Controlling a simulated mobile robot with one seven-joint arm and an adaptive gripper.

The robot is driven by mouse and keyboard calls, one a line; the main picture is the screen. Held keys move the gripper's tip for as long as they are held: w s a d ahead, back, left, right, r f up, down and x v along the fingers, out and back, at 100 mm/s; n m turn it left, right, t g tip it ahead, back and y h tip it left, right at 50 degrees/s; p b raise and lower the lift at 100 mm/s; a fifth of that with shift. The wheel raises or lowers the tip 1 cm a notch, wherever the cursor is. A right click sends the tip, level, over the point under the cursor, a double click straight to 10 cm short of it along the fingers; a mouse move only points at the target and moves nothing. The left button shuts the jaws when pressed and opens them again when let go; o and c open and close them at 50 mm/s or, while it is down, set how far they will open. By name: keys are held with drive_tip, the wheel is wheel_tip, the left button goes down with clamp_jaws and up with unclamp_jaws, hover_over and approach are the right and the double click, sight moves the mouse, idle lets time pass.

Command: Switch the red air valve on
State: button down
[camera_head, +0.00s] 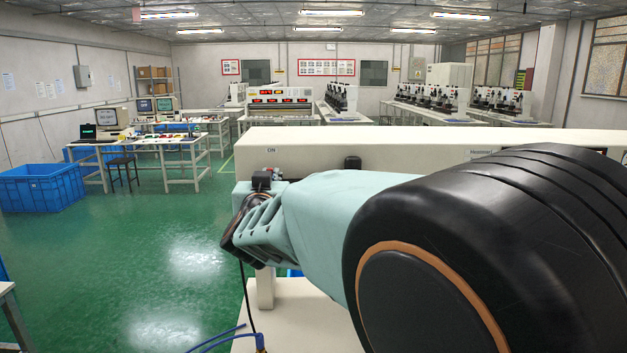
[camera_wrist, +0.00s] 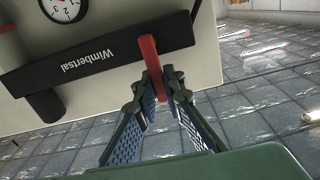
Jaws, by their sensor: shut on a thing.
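The red air valve (camera_wrist: 148,48) is a red lever at the end of a black bar (camera_wrist: 110,52) lettered "Wimbertsal" in the wrist view. My gripper (camera_wrist: 161,84) has its two fingers closed around the lower end of the red lever. The lever lies slanted across the bar's end, its upper part showing clear of the fingers. In the head view my arm and wrist reach to the front of a cream machine (camera_head: 330,139); the valve cannot be made out there, and my fingers are not clear.
A round dial gauge (camera_wrist: 62,8) is on the panel above the bar. The machine carries an "ON" mark. A blue hose (camera_head: 218,338) is at the bottom. A blue bin (camera_head: 40,187) and workbenches stand farther back. The green floor at left is clear.

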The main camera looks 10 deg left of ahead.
drive_tip(key=c, duration=2)
unclamp_jaws()
drive_tip(key=v, duration=0.7)
drive_tip(key=shift+s, duration=0.25)
